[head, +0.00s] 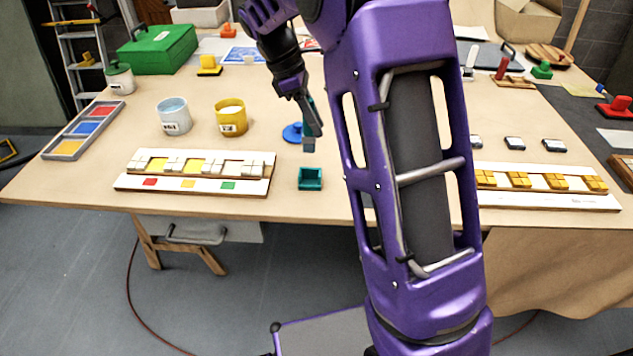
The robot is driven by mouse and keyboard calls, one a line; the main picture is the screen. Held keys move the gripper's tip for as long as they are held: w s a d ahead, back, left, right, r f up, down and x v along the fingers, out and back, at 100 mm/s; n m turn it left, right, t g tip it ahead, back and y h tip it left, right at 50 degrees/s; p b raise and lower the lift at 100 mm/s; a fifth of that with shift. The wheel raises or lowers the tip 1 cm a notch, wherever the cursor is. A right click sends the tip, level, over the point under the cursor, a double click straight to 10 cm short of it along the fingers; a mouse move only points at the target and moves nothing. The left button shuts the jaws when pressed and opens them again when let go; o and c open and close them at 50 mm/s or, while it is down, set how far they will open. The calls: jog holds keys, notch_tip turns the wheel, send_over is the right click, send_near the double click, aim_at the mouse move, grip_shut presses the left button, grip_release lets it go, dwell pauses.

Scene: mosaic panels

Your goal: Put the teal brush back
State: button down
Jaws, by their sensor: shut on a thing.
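My gripper (303,98) is shut on the teal brush (309,122) and points down over the table. The brush hangs below the fingers, roughly upright, with a grey-blue lower end. A small teal open-topped holder (310,184) stands near the table's front edge. It sits just below the brush in the picture, and a small gap shows between the brush's lower end and the holder. I cannot tell the brush's exact height above the table.
A blue disc (292,133) lies behind the brush. A mosaic panel (190,187) is left of the holder, another (550,201) on the right. White (174,117) and yellow (231,118) cups stand left. My purple arm hides the table right of the holder.

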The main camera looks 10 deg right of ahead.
aim_at(312, 152)
notch_tip(312, 152, down, 10)
jog(key=shift+b, duration=0.4)
jog(key=shift+f, duration=0.1)
jog(key=c, duration=0.7)
grip_release()
jog(key=p+v, duration=0.1)
jog(key=v, duration=1.1)
